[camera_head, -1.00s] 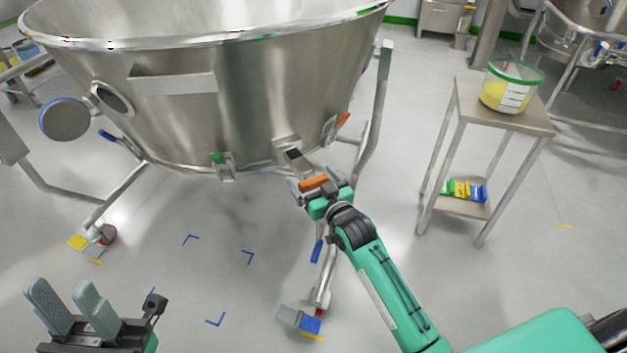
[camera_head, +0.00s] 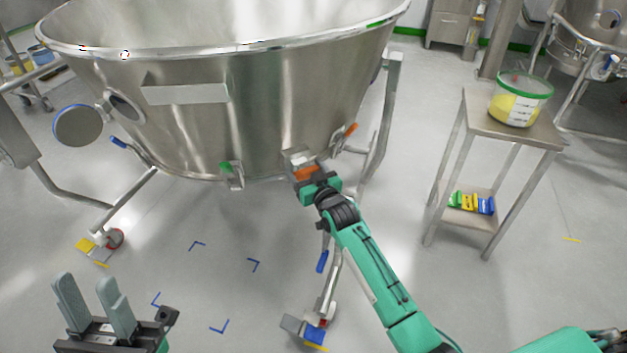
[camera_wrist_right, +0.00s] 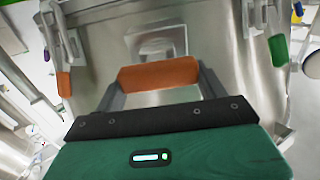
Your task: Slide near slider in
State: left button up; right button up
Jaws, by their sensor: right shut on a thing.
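The near slider has an orange grip (camera_head: 307,174), mounted low on the near side of the large steel bowl (camera_head: 260,100). My right gripper (camera_head: 312,181) is at this grip, its arm reaching up from the lower right. In the right wrist view the orange grip (camera_wrist_right: 158,74) lies crosswise between the two fingers, and the gripper is shut on it. A steel block (camera_wrist_right: 158,42) on the bowl wall shows just beyond the grip. My left gripper (camera_head: 97,312) is open and empty at the lower left, away from the bowl.
A caster leg (camera_head: 331,283) stands below my right gripper. A steel stand (camera_head: 480,130) with a yellow-filled tub (camera_head: 518,104) is at right. Floor at centre left is clear.

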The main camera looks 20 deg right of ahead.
jog(key=shift+w, duration=0.25)
jog(key=shift+r, duration=0.2)
jog(key=o, duration=1.4)
jog(key=shift+w+a+f, duration=0.1)
jog(key=shift+w+f, duration=0.05)
